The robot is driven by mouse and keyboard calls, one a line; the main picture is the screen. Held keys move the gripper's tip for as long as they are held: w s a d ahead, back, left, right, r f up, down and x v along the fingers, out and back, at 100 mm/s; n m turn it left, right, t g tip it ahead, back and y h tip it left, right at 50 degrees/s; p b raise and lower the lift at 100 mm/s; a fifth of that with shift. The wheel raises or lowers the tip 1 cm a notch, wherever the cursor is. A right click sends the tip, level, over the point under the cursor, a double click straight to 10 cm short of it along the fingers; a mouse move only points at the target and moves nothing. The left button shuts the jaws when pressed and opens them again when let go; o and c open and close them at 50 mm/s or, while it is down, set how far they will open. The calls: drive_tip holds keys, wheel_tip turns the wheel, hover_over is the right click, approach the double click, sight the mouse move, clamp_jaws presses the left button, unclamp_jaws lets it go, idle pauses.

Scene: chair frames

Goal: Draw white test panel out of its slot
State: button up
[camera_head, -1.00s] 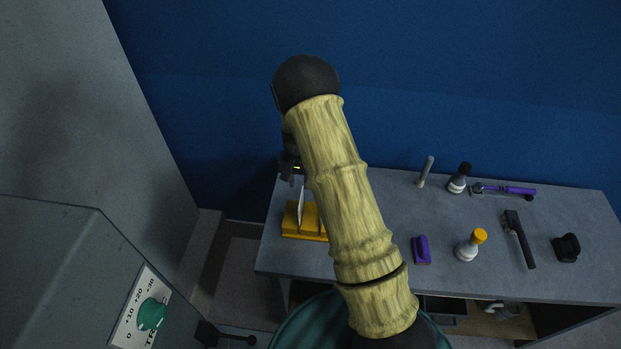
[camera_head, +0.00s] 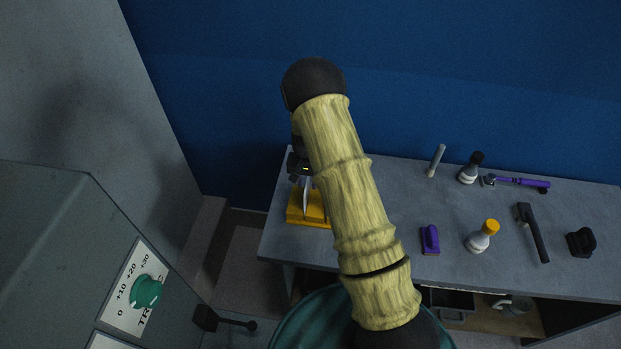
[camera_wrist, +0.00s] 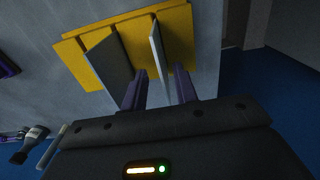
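A yellow slotted rack (camera_head: 307,221) stands at the left end of the grey table and also shows in the wrist view (camera_wrist: 182,35). In the wrist view, a thin pale panel (camera_wrist: 158,50) stands in it, nearly edge-on, with a wider grey panel (camera_wrist: 108,62) to its left. A whitish panel (camera_head: 307,200) shows above the rack in the head view. My gripper (camera_wrist: 160,76) is open, its purple-grey fingers on either side of the thin panel's near edge. Gaps seem to remain on both sides. My arm hides part of the rack in the head view.
The grey table (camera_head: 380,228) also holds a purple block (camera_head: 430,240), a yellow-capped bottle (camera_head: 481,238), a dark-capped bottle (camera_head: 470,168), a purple-handled tool (camera_head: 518,182) and a black-headed tool (camera_head: 532,232). A blue wall is behind; a grey cabinet with a green knob (camera_head: 147,291) is at left.

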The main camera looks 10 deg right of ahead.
drive_tip(key=shift+f, duration=0.15)
drive_tip(key=shift+c, duration=1.3)
clamp_jaws()
drive_tip(key=shift+a, duration=0.1)
drive_tip(key=shift+r+p, duration=0.2)
drive_tip(key=shift+p, duration=0.1)
drive_tip(key=shift+w+r, duration=0.1)
drive_tip(key=shift+r, duration=0.35)
